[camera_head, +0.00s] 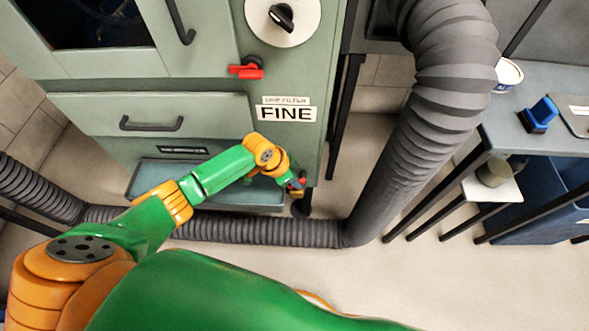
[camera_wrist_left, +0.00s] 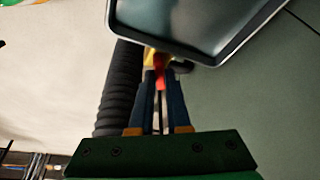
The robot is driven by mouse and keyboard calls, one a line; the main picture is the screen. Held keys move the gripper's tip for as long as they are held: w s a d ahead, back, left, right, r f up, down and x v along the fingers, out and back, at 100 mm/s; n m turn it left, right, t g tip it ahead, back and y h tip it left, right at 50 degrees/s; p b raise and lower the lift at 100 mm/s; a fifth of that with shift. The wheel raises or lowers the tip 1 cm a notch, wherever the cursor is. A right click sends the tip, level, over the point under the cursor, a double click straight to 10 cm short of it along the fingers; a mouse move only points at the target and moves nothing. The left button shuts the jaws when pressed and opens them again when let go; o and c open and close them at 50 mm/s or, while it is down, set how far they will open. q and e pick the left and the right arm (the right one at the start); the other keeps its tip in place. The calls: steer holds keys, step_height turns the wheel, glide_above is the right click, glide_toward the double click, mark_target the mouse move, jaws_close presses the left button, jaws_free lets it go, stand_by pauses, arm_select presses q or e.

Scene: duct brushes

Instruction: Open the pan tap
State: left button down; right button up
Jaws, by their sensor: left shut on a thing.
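The pan tap's red handle (camera_wrist_left: 160,82) shows in the left wrist view between the two dark fingers of my left gripper (camera_wrist_left: 161,92), with yellow tap body just beyond it. My left gripper is shut on this handle. In the head view my left gripper (camera_head: 293,184) is low at the right end of the pan (camera_head: 135,182), beside the cabinet's lower corner. A bit of red shows at its tip; the gripper and arm hide most of the tap. The grey metal pan (camera_wrist_left: 200,22) also shows at the top of the left wrist view. My right gripper is not in view.
A thick grey duct hose (camera_head: 400,140) bends along the floor close by. A bench (camera_head: 545,80) stands at right.

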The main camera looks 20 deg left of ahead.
arm_select(q)
steer(key=n+p, duration=0.1)
steer(key=n+y+p, duration=0.1)
steer(key=n+p, duration=0.1)
steer(key=shift+s+d+r+n+t+p, duration=0.1)
steer(key=shift+d+r+n+t+p, duration=0.05)
steer(key=shift+r+n+t+p, duration=0.2)
steer(key=shift+f+n+y+p, duration=0.1)
steer(key=shift+n+y+p, duration=0.2)
steer(key=shift+n+p, duration=0.15)
steer(key=shift+d+n+y+p, duration=0.1)
steer(key=shift+n+y+p, duration=0.35)
steer(key=shift+n, duration=0.55)
steer(key=shift+f+n+t+y+p, duration=0.15)
steer(key=shift+n+t+y+p, duration=0.15)
steer(key=shift+n, duration=0.5)
steer(key=shift+d+f+n+y, duration=0.1)
steer(key=shift+n+y, duration=0.65)
steer(key=shift+n, duration=1.35)
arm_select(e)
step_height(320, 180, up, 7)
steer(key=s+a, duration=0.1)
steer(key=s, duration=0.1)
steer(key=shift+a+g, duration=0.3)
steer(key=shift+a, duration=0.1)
arm_select(q)
steer(key=c, duration=0.9)
jaws_free()
